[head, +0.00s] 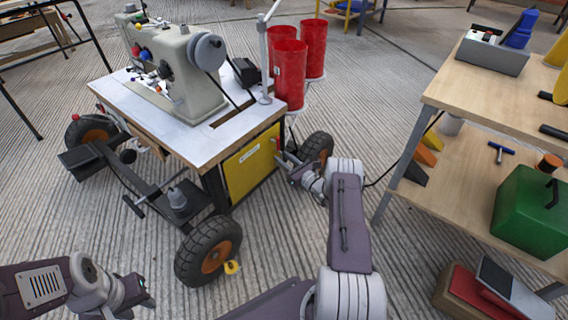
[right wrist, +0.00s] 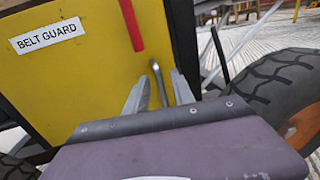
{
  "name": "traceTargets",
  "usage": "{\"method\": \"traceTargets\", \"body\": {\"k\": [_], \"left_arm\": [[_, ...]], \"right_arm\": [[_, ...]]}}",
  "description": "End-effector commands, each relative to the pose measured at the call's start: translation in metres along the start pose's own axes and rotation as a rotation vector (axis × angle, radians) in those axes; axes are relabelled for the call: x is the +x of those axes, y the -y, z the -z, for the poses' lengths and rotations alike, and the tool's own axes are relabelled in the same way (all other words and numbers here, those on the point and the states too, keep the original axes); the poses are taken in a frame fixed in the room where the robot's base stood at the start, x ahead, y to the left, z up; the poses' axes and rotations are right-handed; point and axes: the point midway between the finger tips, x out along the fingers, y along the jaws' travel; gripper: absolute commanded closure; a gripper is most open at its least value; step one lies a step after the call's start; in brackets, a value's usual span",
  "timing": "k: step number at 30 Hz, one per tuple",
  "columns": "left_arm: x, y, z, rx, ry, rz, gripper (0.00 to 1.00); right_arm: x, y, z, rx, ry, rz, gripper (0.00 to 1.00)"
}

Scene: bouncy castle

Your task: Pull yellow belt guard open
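The yellow belt guard (head: 248,174) is a flat panel on the side of the sewing machine table, below its top. It fills the left of the right wrist view (right wrist: 85,75), with a white "BELT GUARD" label. A grey metal handle (right wrist: 158,84) stands out near its right edge. My right gripper (head: 287,164) is at that edge. In the right wrist view, its fingers (right wrist: 160,92) are apart, one on each side of the handle, with small gaps showing. My left gripper (head: 143,291) is low at the left, away from the guard; its finger gap is unclear.
A red bar (right wrist: 132,22) hangs above the handle. A black wheel (head: 316,149) stands right of the guard and another wheel (head: 209,250) in front. Red bins (head: 290,75) stand behind. A wooden workbench (head: 455,175) is at the right.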

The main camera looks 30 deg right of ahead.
Motion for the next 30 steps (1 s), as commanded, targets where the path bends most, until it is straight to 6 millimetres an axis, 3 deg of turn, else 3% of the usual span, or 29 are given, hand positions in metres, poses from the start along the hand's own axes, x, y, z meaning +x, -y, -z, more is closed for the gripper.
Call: {"method": "traceTargets", "body": {"k": [5, 8, 9, 30], "left_arm": [[-0.0010, 0.0000, 0.0001, 0.000, 0.000, 0.000, 0.64], [-0.0010, 0.0000, 0.0001, 0.000, 0.000, 0.000, 0.64], [-0.0010, 0.0000, 0.0001, 0.000, 0.000, 0.000, 0.64], [-0.0008, 0.0000, 0.0001, 0.000, 0.000, 0.000, 0.64]], "right_arm": [[0.0000, 0.0001, -0.0010, 0.000, 0.000, 0.000, 0.70], [-0.0001, 0.0001, -0.0009, 0.000, 0.000, 0.000, 0.98], [-0.0002, 0.0001, -0.0008, 0.000, 0.000, 0.000, 1.00], [-0.0005, -0.0001, -0.0003, 0.000, -0.001, -0.001, 1.00]]}}
